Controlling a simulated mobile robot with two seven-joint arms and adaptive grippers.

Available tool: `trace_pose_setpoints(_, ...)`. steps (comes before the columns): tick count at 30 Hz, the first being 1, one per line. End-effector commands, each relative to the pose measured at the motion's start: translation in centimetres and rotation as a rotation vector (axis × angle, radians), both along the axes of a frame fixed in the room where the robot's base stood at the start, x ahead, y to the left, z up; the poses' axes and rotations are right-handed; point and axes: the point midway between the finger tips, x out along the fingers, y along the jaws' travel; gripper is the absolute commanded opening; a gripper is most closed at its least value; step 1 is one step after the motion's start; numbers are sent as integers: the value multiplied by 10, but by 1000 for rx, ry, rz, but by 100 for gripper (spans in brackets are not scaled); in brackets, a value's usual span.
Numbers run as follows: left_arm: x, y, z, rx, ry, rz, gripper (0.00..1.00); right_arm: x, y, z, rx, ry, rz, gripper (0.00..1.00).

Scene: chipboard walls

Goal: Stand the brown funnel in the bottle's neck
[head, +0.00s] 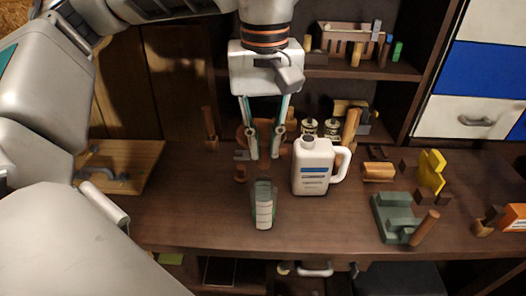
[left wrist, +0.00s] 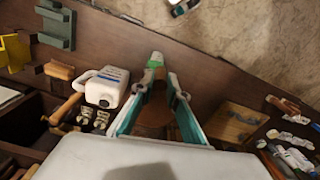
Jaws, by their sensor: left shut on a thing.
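The brown funnel (head: 264,133) is between the fingers of my left gripper (head: 265,157), which is shut on it; the fingers hide part of it. In the left wrist view the funnel (left wrist: 153,118) shows as a brown shape between the green-edged fingers (left wrist: 160,85). The white bottle (head: 313,172), with a side handle and a blue label, stands upright on the table just right of the gripper. In the left wrist view the bottle (left wrist: 106,88) is left of the fingers, its dark neck opening toward the camera. The funnel is apart from the bottle. My right gripper is not in view.
A green-and-white container (head: 264,207) stands in front of the gripper. Two small jars (head: 320,129) are behind the bottle. A green block piece (head: 395,217), a yellow piece (head: 431,170) and wooden pieces lie to the right. A wooden board with a handle (head: 120,165) lies left.

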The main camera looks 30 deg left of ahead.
Motion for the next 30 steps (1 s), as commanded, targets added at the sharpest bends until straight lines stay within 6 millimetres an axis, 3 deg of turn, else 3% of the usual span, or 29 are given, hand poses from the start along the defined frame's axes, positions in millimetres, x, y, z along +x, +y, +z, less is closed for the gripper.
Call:
trace_pose_setpoints(8, 0, -1, 3, 0, 1, -65, 0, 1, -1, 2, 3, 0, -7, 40)
trace_pose_setpoints(17, 0, -1, -22, 0, 1, -63, 0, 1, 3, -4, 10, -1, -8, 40)
trace_pose_setpoints(26, 0, 0, -57, 0, 2, -62, 0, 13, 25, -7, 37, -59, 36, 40)
trace_pose_setpoints(30, 0, -1, -52, -1, 0, -61, 0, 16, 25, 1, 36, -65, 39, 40)
